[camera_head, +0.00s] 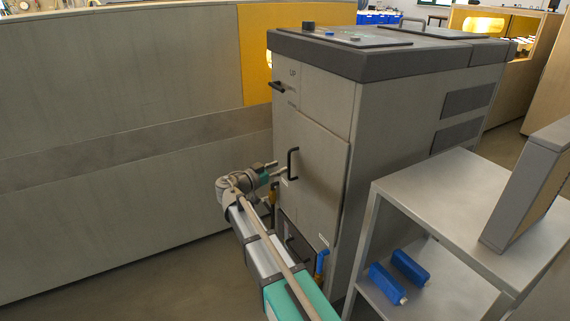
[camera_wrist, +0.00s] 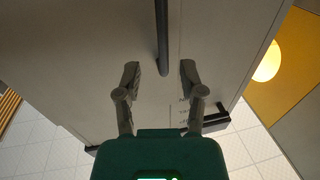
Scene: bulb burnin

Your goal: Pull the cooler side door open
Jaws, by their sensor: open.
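The cooler (camera_head: 400,110) is a tall grey cabinet with a dark top rim. Its side door (camera_head: 318,170) looks closed and carries a black vertical bar handle (camera_head: 292,163). I cannot tell whether a finger touches the handle or the door.
A second black handle (camera_head: 277,86) sits higher on the cooler, near the label. A grey shelf unit (camera_head: 420,185) with blue bottles (camera_head: 410,267) stands at the right. A long grey partition (camera_head: 120,90) runs along the left, with floor (camera_head: 150,285) before it.

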